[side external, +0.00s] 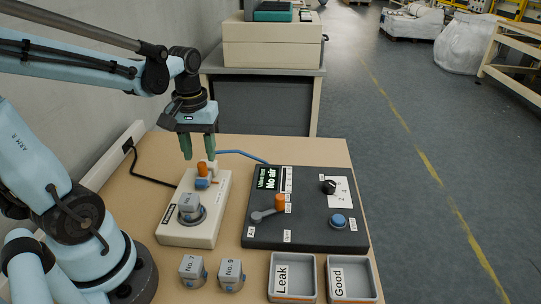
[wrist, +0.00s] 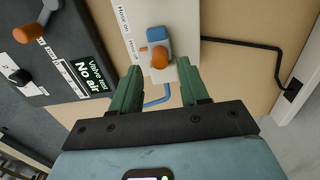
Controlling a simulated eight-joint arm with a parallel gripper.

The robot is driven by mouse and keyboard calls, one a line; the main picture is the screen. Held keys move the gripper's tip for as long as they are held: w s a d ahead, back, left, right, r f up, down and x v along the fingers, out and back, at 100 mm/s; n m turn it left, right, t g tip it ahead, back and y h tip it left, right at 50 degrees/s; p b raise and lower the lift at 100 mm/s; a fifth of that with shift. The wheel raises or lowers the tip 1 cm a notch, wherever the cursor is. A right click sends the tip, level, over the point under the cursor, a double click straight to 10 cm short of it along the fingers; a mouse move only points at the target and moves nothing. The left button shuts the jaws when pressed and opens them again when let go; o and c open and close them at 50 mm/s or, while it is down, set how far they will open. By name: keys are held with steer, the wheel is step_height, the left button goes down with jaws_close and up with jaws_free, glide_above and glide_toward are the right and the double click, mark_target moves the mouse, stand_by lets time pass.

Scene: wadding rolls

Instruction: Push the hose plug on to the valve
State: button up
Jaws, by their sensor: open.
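The hose plug, a blue block with an orange knob (side external: 202,171), sits at the back of the white fixture (side external: 170,232). It also shows in the wrist view (wrist: 157,42). A blue hose (side external: 240,154) runs off behind it to the right. A grey valve block (side external: 189,203) sits in the front of the fixture, apart from the plug. My gripper (side external: 198,157) points down just above and behind the plug, its green fingers apart and empty. In the wrist view, my gripper (wrist: 161,72) has its fingertips either side of the plug's near end; whether they touch it is unclear.
A dark test panel (side external: 305,215) reading "No air", with an orange-knobbed lever (side external: 268,209), stands right of the fixture. Two grey valves, No. 7 (side external: 192,270) and No. 9 (side external: 231,274), stand in front. Leak (side external: 292,299) and Good (side external: 352,299) trays lie at the front right.

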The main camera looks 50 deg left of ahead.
mark_target(202, 163)
steer(key=shift+f, duration=2.35)
steer(key=c, duration=0.5)
steer(key=shift+s+d, duration=1.7)
steer(key=shift+d, duration=0.05)
steer(key=o, duration=0.5)
steer(key=shift+r, duration=0.1)
step_height(202, 163, up, 7)
